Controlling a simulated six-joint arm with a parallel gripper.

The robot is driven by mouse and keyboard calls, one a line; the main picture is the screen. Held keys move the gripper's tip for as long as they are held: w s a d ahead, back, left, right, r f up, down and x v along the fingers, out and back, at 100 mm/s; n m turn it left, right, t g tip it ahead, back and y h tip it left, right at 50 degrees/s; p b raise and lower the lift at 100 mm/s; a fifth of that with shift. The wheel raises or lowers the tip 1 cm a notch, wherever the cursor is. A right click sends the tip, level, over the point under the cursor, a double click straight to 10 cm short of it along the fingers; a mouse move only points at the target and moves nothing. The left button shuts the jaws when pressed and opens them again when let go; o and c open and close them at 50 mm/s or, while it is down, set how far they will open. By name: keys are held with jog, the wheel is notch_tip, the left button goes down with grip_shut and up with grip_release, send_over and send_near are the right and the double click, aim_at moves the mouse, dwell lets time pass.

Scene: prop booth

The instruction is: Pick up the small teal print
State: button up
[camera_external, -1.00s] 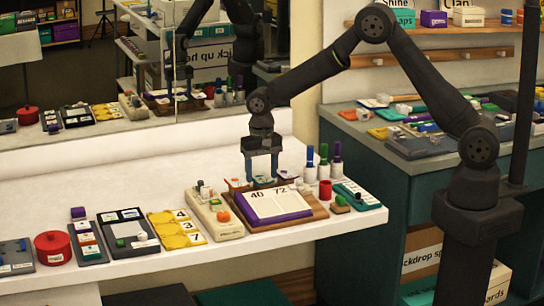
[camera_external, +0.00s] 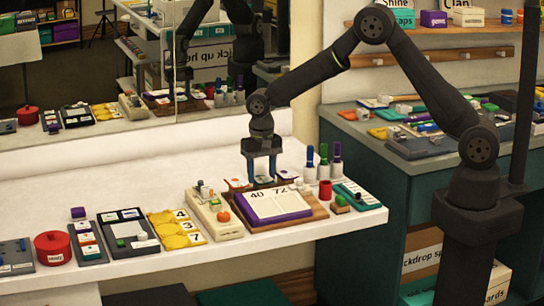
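A small card-like print (camera_external: 263,179) shows low between the fingertips. Its colour is hard to make out at this size, so I cannot tell for sure that it is the teal one. I cannot tell whether the fingers touch it. The book hides the foot of the row.
A beige console (camera_external: 214,214) and yellow number cards (camera_external: 177,229) lie left. The white counter (camera_external: 130,183) behind them is clear.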

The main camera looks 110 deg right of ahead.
jog(key=shift+c, duration=0.7)
jog(key=shift+r, duration=0.6)
jog(key=r, duration=0.2)
jog(key=s+r, duration=0.1)
jog(key=r, duration=0.1)
jog(key=shift+d, duration=0.2)
jog(key=s+d+r, duration=0.3)
jog(key=s+r, duration=0.3)
jog(key=s, duration=0.3)
jog(key=n, duration=0.6)
send_over(217, 202)
notch_tip(217, 202, down, 4)
jog(key=shift+d+r, duration=0.15)
jog(key=shift+r, duration=0.1)
jog(key=shift+f, duration=2.45)
jog(key=shift+f, duration=0.65)
